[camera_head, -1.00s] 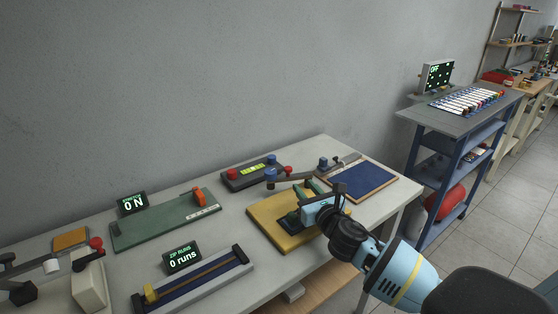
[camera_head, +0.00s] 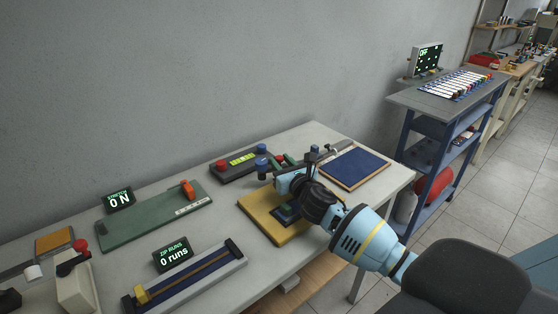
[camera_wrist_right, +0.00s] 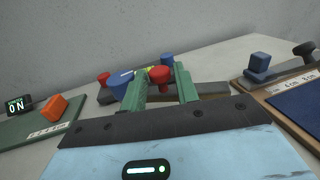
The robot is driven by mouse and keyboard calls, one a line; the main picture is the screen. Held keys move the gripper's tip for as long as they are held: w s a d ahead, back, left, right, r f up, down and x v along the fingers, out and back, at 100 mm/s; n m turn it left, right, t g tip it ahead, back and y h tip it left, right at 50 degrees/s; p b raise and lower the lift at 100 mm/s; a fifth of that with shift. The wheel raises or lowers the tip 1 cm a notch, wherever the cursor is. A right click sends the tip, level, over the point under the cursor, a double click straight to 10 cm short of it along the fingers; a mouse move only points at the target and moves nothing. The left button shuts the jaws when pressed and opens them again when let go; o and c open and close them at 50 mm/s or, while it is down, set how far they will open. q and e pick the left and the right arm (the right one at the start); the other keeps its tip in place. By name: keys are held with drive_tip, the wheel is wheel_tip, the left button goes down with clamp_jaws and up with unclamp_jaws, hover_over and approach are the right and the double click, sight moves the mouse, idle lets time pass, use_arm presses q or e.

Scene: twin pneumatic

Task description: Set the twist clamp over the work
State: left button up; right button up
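My right gripper (camera_head: 285,161) is above the back of the board at the red knob. In the right wrist view its two green fingers (camera_wrist_right: 164,88) stand apart, with the red knob (camera_wrist_right: 160,74) showing between them. Whether they touch it I cannot tell. The gripper and forearm hide part of the clamp and board. My left gripper is out of view.
A dark box with red and blue buttons (camera_head: 238,166) stands behind the board. A blue mat (camera_head: 355,167) lies to the right. A green fixture (camera_head: 150,220) and a rail unit (camera_head: 190,280) are to the left. A blue trolley (camera_head: 445,105) stands beyond the bench.

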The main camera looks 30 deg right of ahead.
drive_tip(key=shift+w+d, duration=0.1)
drive_tip(key=shift+w, duration=0.75)
clamp_jaws()
